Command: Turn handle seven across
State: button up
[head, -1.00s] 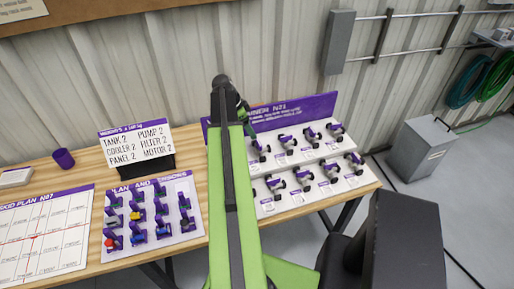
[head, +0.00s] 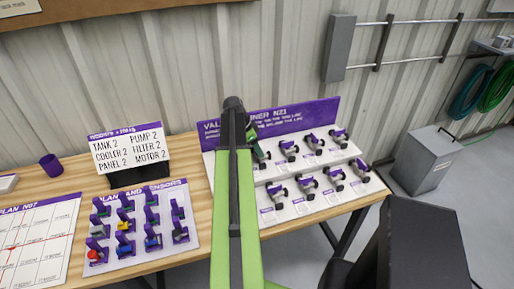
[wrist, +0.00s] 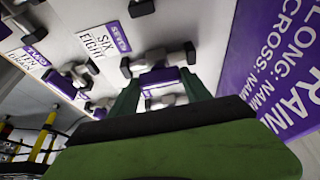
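The valve trainer board (head: 345,203) holds two rows of small valves with dark pipe ends and purple handles. In the wrist view, my gripper (wrist: 160,86) has its two green fingers apart, on either side of a purple valve handle (wrist: 160,75). I cannot tell whether they touch it. A card beside that valve (wrist: 100,45) has a purple header that seems to read seven, with "six eight" below. In the head view my arm hides the left part of the board and most of the gripper (head: 257,150), which is at the back row's left end.
Left of my arm stand a white sign (head: 130,148) listing parts and a board of colored pieces (head: 145,262). A purple cup (head: 51,165) and a plan sheet (head: 38,235) lie farther left. A purple lettered panel (wrist: 275,65) rises close beside the gripper.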

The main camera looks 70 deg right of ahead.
jog(key=c, duration=0.7)
jog(key=shift+d, duration=0.3)
jog(key=shift+c, duration=0.4)
jog(key=shift+a, duration=0.2)
jog(key=shift+a+n+t+h, duration=0.15)
jog(key=shift+n+t+h, duration=0.2)
jog(key=shift+n, duration=0.75)
jog(key=n, duration=0.2)
jog(key=n+t, duration=0.1)
jog(key=n, duration=0.1)
jog(key=n+t+h, duration=0.1)
jog(key=n, duration=0.1)
jog(key=shift+s+a, duration=0.1)
jog(key=shift+s, duration=0.15)
jog(key=n+t, duration=0.2)
jog(key=n, duration=0.3)
jog(key=shift+s+n, duration=0.1)
jog(key=shift+n, duration=0.2)
jog(key=shift+n+t+y, duration=0.45)
jog(key=shift+n+t, duration=0.3)
jog(key=shift+n, duration=1.25)
